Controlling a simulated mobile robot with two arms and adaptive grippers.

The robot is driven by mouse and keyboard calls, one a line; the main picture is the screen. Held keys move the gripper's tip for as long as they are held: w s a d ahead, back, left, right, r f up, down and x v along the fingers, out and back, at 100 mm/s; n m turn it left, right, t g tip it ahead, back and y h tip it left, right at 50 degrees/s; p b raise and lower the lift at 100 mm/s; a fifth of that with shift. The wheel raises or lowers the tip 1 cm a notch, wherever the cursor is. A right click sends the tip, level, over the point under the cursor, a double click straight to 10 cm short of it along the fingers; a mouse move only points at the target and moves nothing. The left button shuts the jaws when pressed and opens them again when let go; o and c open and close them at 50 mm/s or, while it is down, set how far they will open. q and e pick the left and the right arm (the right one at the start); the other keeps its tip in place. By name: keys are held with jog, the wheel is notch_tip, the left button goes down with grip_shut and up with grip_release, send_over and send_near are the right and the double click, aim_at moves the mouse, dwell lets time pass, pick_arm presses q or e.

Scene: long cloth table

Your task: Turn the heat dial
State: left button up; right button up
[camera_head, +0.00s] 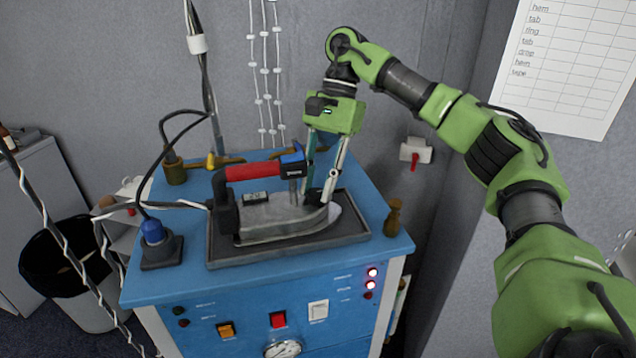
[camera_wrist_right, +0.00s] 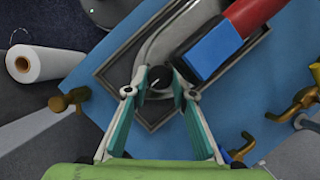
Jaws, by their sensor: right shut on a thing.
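The iron (camera_head: 285,217) has a grey metal body and a red handle (camera_head: 252,171) with a blue front end. It rests in a dark tray (camera_head: 345,234) on the blue top of a cabinet. My right gripper (camera_head: 318,193) reaches down at the iron's right end. In the right wrist view, its fingertips (camera_wrist_right: 158,86) are shut on a small black round dial (camera_wrist_right: 154,80) with a light mark, on the iron's body. In the head view the fingers mostly hide the dial. My left gripper is in neither view.
The blue cabinet (camera_head: 180,283) has switches, lamps and a gauge on its front. A wooden peg (camera_head: 393,217) stands right of the tray. A cable rises from a blue-topped fitting (camera_head: 155,240) at left. A wall switch (camera_head: 415,151) with a red lever is behind.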

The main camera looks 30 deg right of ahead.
jog(key=shift+f, duration=0.1)
jog(key=m+t+b, duration=0.1)
jog(key=m, duration=0.2)
jog(key=shift+s+f+m+b, duration=0.1)
jog(key=shift+s+m+b, duration=0.05)
jog(key=shift+m+b, duration=0.2)
jog(key=m+t+b, duration=0.1)
jog(key=m, duration=0.1)
jog(key=m+t, duration=0.1)
jog(key=m, duration=0.2)
jog(key=shift+s+m+t+b, duration=0.2)
jog(key=shift+m+t+b, duration=0.05)
jog(key=shift+t+b, duration=0.1)
jog(key=m, duration=0.2)
jog(key=m+t+h, duration=0.1)
jog(key=m, duration=0.1)
jog(key=shift+s+a+m+t+b, duration=0.1)
jog(key=shift+a+m+t+b, duration=0.05)
jog(key=shift+m+t+b, duration=0.15)
jog(key=m+h, duration=0.1)
jog(key=m, duration=0.4)
jog(key=shift+s+a+t+h, duration=0.1)
jog(key=shift+a+t+h, duration=0.05)
jog(key=shift+t+h, duration=0.25)
jog(key=o, duration=1.1)
